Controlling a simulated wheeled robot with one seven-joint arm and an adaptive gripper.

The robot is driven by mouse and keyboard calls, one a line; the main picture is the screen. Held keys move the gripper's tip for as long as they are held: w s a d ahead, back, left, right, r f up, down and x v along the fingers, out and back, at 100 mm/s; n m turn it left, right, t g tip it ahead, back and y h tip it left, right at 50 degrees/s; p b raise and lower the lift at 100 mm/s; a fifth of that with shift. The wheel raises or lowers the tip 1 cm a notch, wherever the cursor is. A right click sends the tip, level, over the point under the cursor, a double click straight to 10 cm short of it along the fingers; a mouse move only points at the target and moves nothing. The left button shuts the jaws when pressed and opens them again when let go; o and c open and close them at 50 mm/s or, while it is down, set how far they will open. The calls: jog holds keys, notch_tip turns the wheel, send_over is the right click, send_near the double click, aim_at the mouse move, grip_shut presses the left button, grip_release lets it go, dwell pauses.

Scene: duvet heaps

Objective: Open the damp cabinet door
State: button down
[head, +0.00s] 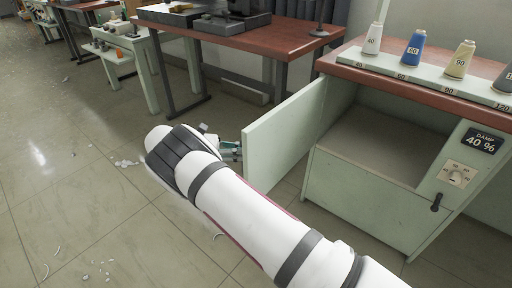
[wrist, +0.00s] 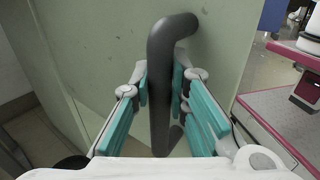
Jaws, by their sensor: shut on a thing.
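The damp cabinet (head: 366,190) is pale green with a red-brown top, at the right of the head view. Its door (head: 285,135) stands swung out to the left, and the inside shows as an open compartment. My gripper (head: 230,150) is at the outer face of the door, partly hidden by my own arm. In the wrist view the dark door handle (wrist: 164,100) stands between the teal pads of my gripper (wrist: 163,82), which is shut on it. The handle is hidden in the head view.
Thread cones (head: 412,48) stand on a numbered strip on the cabinet top. A "DAMP 40 %" sign (head: 480,139), a dial (head: 458,175) and a dark lever (head: 437,202) are on the cabinet's right front. A red-brown table (head: 250,38) stands behind. Floor at left is open, with scattered scraps.

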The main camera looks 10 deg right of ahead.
jog(key=shift+s+a+f, duration=0.1)
jog(key=shift+a, duration=0.15)
jog(key=c, duration=1.5)
grip_release()
jog(key=shift+c, duration=0.2)
